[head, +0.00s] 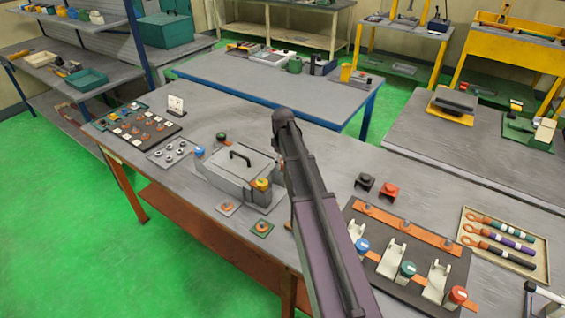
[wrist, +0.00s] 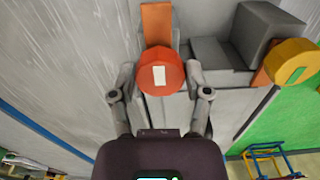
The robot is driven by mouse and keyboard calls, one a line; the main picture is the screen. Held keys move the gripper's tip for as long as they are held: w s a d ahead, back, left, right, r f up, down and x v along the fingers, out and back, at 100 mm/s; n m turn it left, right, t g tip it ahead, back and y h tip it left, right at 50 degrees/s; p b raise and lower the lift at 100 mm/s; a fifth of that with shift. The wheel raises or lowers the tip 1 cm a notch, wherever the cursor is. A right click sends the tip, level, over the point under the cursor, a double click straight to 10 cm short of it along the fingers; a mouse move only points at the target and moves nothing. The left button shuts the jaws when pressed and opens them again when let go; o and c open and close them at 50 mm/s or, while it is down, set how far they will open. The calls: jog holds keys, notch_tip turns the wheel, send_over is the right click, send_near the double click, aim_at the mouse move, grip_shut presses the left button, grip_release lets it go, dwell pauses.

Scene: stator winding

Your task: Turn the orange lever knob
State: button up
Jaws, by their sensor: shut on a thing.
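In the wrist view an orange-red round knob (wrist: 161,76) with a white mark on its face sits between the two fingertips of my gripper (wrist: 160,92). The fingers close on it from left and right. An orange strip (wrist: 157,24) shows just above the knob, in line with it. In the head view my arm hides both my gripper and this knob. A grey box with a dark handle (head: 240,156) stands on the workbench beside my arm. It has a blue knob (head: 199,152), a green knob (head: 222,136) and a yellow knob (head: 263,184) at its corners.
A yellow knob (wrist: 293,62) lies close right of my gripper in the wrist view, beside grey blocks (wrist: 240,45). On the workbench, a dark fixture board (head: 405,250) and a tray of handled tools (head: 535,268) lie right of my arm. Small red and black parts stand behind the board.

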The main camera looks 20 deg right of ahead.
jog(key=shift+s+a, duration=0.1)
jog(key=o, duration=1.1)
jog(key=shift+m, duration=0.3)
